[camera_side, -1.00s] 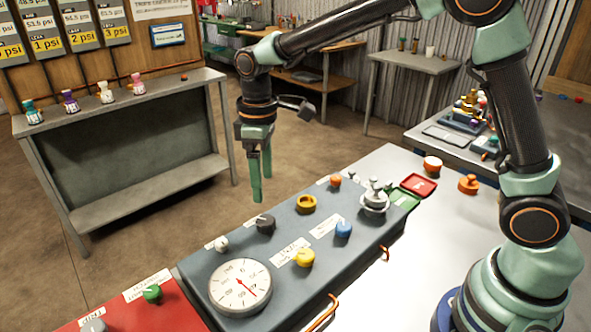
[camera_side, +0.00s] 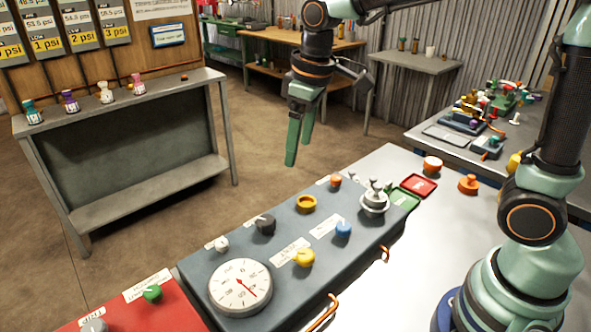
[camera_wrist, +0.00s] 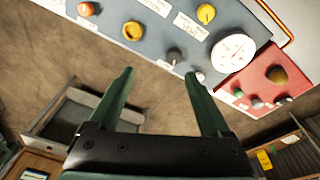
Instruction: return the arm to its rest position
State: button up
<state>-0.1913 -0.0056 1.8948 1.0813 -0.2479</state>
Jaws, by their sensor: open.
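My gripper (camera_side: 298,148) hangs above the floor just beyond the far edge of the grey control panel (camera_side: 325,235) in the side view. Its two green fingers point down and hold nothing. In the wrist view my gripper (camera_wrist: 158,75) shows its fingers spread wide apart, with bare floor and the panel's edge between and beyond them. The fingers touch nothing in either view.
The panel carries a pressure gauge (camera_side: 240,287), a yellow knob (camera_side: 304,258), a blue knob (camera_side: 343,229) and a silver valve (camera_side: 374,198). A grey shelf bench (camera_side: 130,150) stands at left. A side table (camera_side: 470,142) with small parts stands at right. Open floor lies between.

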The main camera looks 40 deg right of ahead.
jog(key=s+d+r+m+t, duration=0.1)
jog(key=s+d+m+t, duration=0.2)
jog(key=s, duration=0.7)
jog(key=d+m, duration=0.2)
jog(key=d, duration=0.2)
jog(key=shift+d+t, duration=0.25)
jog(key=shift+t, duration=0.05)
dwell(0.3)
jog(key=n+g, duration=0.4)
jog(key=g, duration=0.2)
send_over(266, 220)
notch_tip(266, 220, down, 7)
notch_tip(266, 220, down, 12)
jog(key=shift+r, duration=0.25)
